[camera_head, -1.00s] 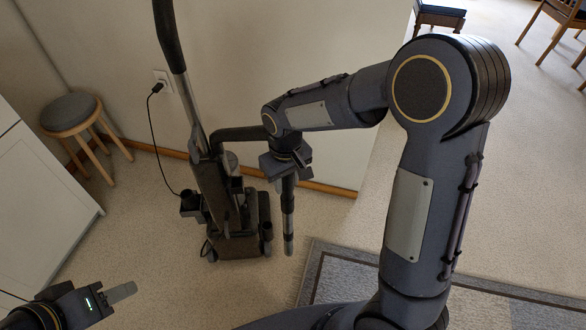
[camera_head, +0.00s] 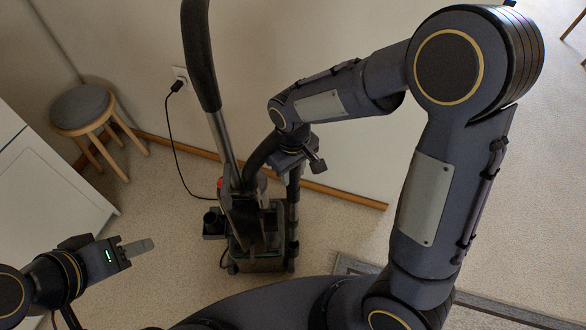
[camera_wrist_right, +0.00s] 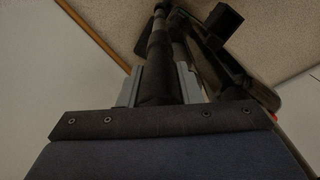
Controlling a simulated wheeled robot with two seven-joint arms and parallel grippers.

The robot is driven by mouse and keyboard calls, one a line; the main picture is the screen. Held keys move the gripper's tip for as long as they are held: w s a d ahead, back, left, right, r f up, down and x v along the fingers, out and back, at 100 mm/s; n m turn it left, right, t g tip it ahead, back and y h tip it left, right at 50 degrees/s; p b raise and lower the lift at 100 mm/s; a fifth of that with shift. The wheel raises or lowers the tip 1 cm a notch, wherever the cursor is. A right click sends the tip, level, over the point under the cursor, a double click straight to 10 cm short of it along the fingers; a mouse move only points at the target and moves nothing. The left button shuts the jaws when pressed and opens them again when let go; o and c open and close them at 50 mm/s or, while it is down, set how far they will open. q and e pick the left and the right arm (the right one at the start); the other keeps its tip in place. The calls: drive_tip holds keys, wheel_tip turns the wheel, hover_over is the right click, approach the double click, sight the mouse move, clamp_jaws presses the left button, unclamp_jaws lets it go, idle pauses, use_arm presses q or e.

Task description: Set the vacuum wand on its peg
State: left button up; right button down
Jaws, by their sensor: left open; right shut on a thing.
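The upright vacuum (camera_head: 245,225) stands on the carpet by the wall, with its long black handle (camera_head: 201,60) rising at centre left. My right gripper (camera_head: 299,163) is shut on the dark vacuum wand (camera_head: 293,215), which hangs nearly upright close beside the vacuum's right side. In the right wrist view, the wand (camera_wrist_right: 157,65) runs between the right gripper's grey fingers (camera_wrist_right: 158,90), with the vacuum (camera_wrist_right: 225,65) just right of it. I cannot make out the peg, nor whether the wand touches the vacuum. My left gripper (camera_head: 138,248) is open and empty at lower left.
A black hose (camera_head: 263,153) runs from the vacuum toward my right gripper. A power cord (camera_head: 171,140) goes to the wall outlet (camera_head: 180,78). A round stool (camera_head: 84,108) and white cabinet (camera_head: 55,190) stand left. A rug (camera_head: 350,266) lies at lower right.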

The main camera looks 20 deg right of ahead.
sight(293, 189)
wheel_tip(293, 189, down, 5)
drive_tip(key=b, duration=0.4)
drive_tip(key=shift+f, duration=0.4)
idle(1.5)
